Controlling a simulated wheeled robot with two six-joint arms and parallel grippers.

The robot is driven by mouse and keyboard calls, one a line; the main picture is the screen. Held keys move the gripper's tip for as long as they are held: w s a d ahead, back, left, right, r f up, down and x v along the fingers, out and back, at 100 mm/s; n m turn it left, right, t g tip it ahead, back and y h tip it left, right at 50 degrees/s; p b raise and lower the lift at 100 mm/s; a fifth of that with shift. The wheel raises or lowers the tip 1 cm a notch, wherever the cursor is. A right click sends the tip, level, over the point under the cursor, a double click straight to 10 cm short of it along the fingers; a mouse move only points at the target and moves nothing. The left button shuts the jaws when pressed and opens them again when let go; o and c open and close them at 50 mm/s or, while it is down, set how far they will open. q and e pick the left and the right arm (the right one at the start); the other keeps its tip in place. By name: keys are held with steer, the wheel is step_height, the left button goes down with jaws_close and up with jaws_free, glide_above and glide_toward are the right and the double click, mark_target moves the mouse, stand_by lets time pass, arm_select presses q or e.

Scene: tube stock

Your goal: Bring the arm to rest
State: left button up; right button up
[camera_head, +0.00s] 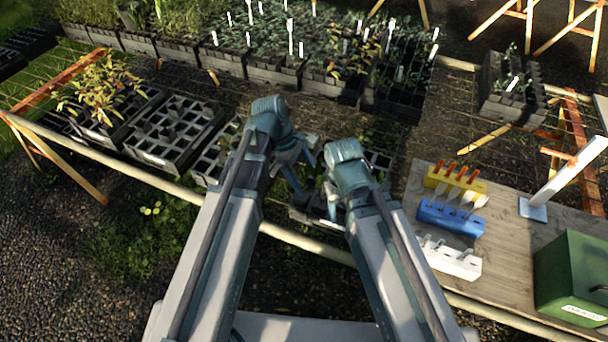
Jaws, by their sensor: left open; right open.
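My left gripper (309,160) is in the middle of the head view, at the end of the arm from the left. It is open, with no object seen between its fingers. My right gripper (331,205) is just below and to the right of it, open, and partly hidden behind its own wrist. Both grippers are above the front part of the slatted bench, close to each other. Parts of a dark tray (304,215) show beneath them; the arms hide much of it.
Grey cell trays (172,132) stand left of my arms, one with a leafy plant (103,88). At right, a wooden board (510,235) bears yellow (452,182), blue (447,218) and white (448,260) racks, a white post (565,178) and a green box (572,275). Seedling trays line the back.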

arm_select(q)
steer(key=s+a+f+m+t+y, duration=0.2)
steer(key=s+a+m+y, duration=0.25)
steer(key=a+m, duration=0.85)
steer(key=s+d+m+y, duration=0.1)
steer(key=s+d+m, duration=0.4)
steer(key=d, duration=0.7)
steer(key=shift+s+r+g, duration=0.2)
steer(key=shift+s+g, duration=0.1)
steer(key=shift+g, duration=0.1)
steer(key=shift+d, duration=0.1)
